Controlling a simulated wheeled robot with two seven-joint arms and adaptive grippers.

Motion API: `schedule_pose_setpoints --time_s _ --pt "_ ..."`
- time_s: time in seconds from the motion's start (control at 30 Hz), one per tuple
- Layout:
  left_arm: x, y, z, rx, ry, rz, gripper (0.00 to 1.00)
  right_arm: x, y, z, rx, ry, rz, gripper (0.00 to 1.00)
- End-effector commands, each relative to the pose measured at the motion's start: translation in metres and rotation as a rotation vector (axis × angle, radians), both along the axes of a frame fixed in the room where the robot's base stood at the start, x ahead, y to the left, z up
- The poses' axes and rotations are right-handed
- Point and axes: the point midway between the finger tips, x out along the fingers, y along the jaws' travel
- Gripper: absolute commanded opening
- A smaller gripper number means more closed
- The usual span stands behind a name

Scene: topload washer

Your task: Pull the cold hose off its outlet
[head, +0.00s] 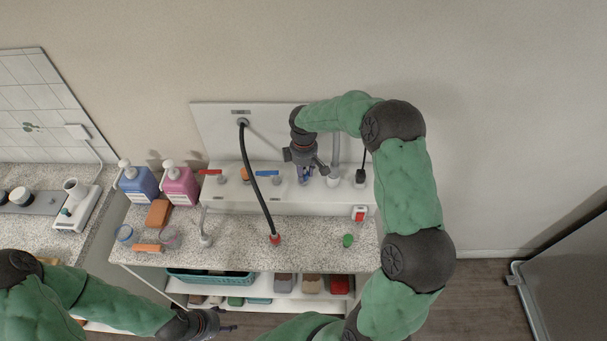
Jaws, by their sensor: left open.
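My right gripper (309,170) reaches down from above at the panel's ledge. A blue piece (304,175), perhaps the cold hose's end, shows between or just below its fingers. The fingers hide most of it, so I cannot tell whether they touch it. A grey hose (265,139) slants from the back panel toward this gripper. A blue lever (268,173) and a red lever (210,172) sit on the ledge to the left. A black hose (255,180) hangs from the panel to a red end (274,238) on the counter. My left gripper (225,326) is open and empty, low in front of the shelves.
A blue bottle (138,187) and a pink bottle (180,187) stand left on the speckled counter (310,242). A red switch (359,213) and a green item (348,240) are at the right. A teal basket (212,276) sits on the shelf below.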

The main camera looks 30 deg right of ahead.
Motion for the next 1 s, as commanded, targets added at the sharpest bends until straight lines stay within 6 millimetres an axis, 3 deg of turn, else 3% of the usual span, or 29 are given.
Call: schedule_pose_setpoints --time_s 0.37,1.0 --pt "0.0 0.0 0.001 0.0 0.0 0.0 0.57 -0.002 -0.001 0.0 -0.001 0.005 0.0 0.0" --pt "0.0 0.0 0.014 0.0 0.0 0.0 0.57 -0.001 -0.002 0.021 -0.002 0.002 0.0 0.0"
